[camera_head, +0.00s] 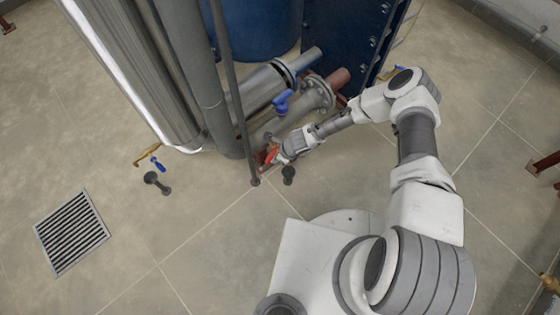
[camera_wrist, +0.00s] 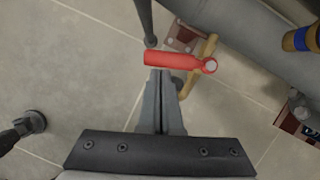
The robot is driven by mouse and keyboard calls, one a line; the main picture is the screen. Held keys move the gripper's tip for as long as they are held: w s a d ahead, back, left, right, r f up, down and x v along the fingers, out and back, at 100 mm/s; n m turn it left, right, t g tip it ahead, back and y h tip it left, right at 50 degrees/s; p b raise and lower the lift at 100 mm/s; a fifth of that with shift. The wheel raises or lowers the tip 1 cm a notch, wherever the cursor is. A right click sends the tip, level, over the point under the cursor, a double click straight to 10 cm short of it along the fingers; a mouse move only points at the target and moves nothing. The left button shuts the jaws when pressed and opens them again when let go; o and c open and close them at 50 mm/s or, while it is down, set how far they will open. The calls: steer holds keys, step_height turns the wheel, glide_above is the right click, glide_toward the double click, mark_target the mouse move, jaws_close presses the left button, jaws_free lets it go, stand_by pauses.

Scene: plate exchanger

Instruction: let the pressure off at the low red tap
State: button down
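The low red tap's handle (camera_wrist: 180,59) lies across the picture just beyond my fingertips in the wrist view. Its round pivot end is at the right, on a brass tap body (camera_wrist: 203,62). The red handle (camera_head: 271,154) also shows low by the pipes in the head view. My gripper (camera_wrist: 161,74) is shut, its two fingers side by side with no visible gap and nothing seen between them. The tips are at the handle's near edge; I cannot tell whether they touch it. In the head view my gripper (camera_head: 280,153) is right beside the handle.
A blue-handled valve (camera_head: 283,101) sits on the pipe above. Another brass tap with a blue handle (camera_head: 157,163) is at the left. A thin dark post (camera_head: 240,125) stands close to my gripper. A floor grate (camera_head: 71,232) lies left; the front floor is clear.

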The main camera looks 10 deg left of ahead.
steer(key=shift+s+a, duration=0.1)
steer(key=shift+a, duration=1)
steer(key=p+v, duration=0.6)
steer(key=v, duration=1.1)
steer(key=shift+r, duration=0.2)
